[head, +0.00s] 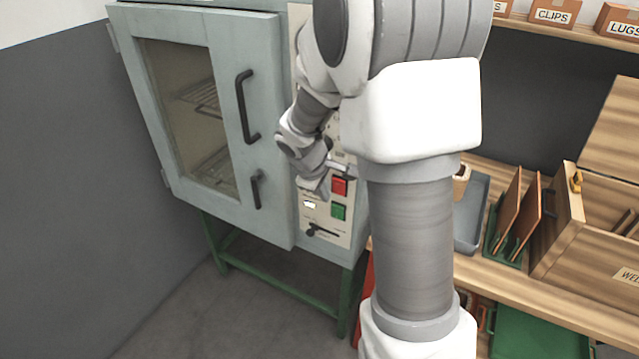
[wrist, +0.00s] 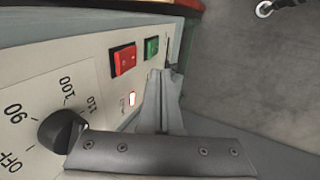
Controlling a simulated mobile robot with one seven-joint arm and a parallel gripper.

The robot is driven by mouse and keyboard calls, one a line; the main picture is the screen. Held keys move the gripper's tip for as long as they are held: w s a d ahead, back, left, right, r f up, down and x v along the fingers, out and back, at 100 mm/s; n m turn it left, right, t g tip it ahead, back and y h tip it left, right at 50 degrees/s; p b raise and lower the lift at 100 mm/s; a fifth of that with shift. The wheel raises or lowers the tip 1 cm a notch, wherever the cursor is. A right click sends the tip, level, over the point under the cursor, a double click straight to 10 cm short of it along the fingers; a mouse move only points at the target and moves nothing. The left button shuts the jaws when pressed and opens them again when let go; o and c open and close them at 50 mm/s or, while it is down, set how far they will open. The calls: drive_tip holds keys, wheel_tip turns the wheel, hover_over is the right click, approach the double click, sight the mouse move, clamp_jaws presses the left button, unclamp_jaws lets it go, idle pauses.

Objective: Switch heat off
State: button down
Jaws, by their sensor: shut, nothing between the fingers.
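The oven's control panel (head: 345,232) has a red rocker switch (head: 340,187) above a green one (head: 338,211). In the wrist view the red switch (wrist: 123,60) and the green switch (wrist: 151,47) lie beyond a small lit lamp (wrist: 131,98). A black dial (wrist: 60,131) marked OFF, 90, 100 and 110 is at lower left; its exact setting is unclear. My gripper (wrist: 162,76) is shut and empty, in front of the panel beside the switches and lamp. Contact with the panel cannot be told. My arm hides the upper panel in the head view.
The oven door (head: 250,220) with its black handle (head: 247,107) is closed. A black lever (head: 322,231) sits low on the panel. A wooden bench (head: 490,265) with a grey tray (head: 470,215) and boards in a green rack (head: 507,250) stands at right.

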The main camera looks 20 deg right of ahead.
sight(337, 185)
drive_tip(key=shift+w+d+f+p, duration=0.1)
drive_tip(key=shift+w+d+p, duration=0.2)
drive_tip(key=shift+w+d, duration=0.5)
drive_tip(key=shift+w+d+f+p, duration=0.1)
drive_tip(key=shift+w+d+p, duration=0.2)
drive_tip(key=shift+w+d, duration=0.45)
drive_tip(key=shift+s+d, duration=0.2)
drive_tip(key=shift+w+d+r, duration=0.15)
drive_tip(key=shift+w+d, duration=0.05)
drive_tip(key=shift+d, duration=0.05)
drive_tip(key=shift+r, duration=0.1)
drive_tip(key=shift+r+p, duration=0.75)
drive_tip(key=shift+p, duration=0.05)
drive_tip(key=shift+a, duration=0.1)
